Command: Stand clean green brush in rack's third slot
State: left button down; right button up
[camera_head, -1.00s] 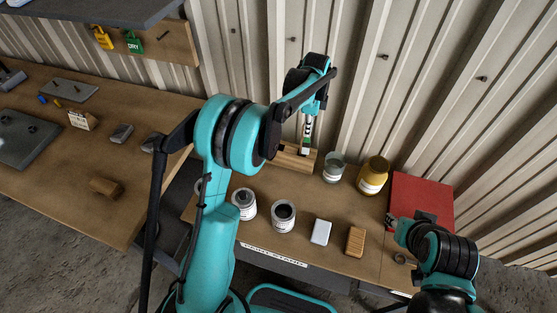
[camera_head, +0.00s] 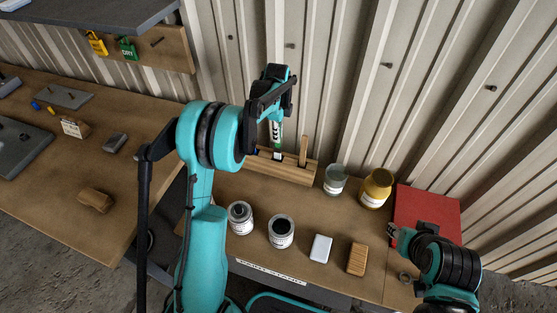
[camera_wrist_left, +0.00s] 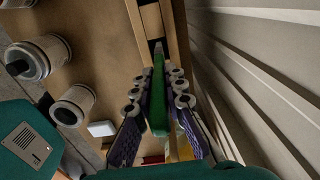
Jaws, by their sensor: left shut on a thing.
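My left gripper (camera_head: 277,122) is shut on the green brush (camera_head: 276,137), which hangs roughly upright with its pale end down over the wooden rack (camera_head: 290,170). In the left wrist view the green brush (camera_wrist_left: 157,98) lies between the dark finger pads, its far end close to the rack (camera_wrist_left: 152,22). I cannot tell whether its lower end is inside a slot or just above. A wooden-handled piece (camera_head: 304,150) stands upright in the rack, right of the brush. My right gripper (camera_head: 393,232) is by the red panel; its fingers are too small to judge.
A glass jar (camera_head: 335,180) and a yellow jar (camera_head: 375,188) stand right of the rack. Two cans (camera_head: 240,217) (camera_head: 281,231), a white block (camera_head: 320,248) and a wooden block (camera_head: 357,259) are in front. The red panel (camera_head: 425,205) is at right. The corrugated wall rises close behind the rack.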

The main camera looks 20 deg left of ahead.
aim_at(278, 147)
pick_arm(q)
notch_tip(278, 147, down, 3)
jog(key=shift+s+f+b, duration=0.1)
jog(key=shift+f+b, duration=0.05)
jog(key=shift+b, duration=0.25)
jog(key=shift+f+b, duration=0.6)
jog(key=shift+f, duration=1.65)
jog(key=shift+f, duration=0.1)
jog(key=c, duration=1.6)
grip_release()
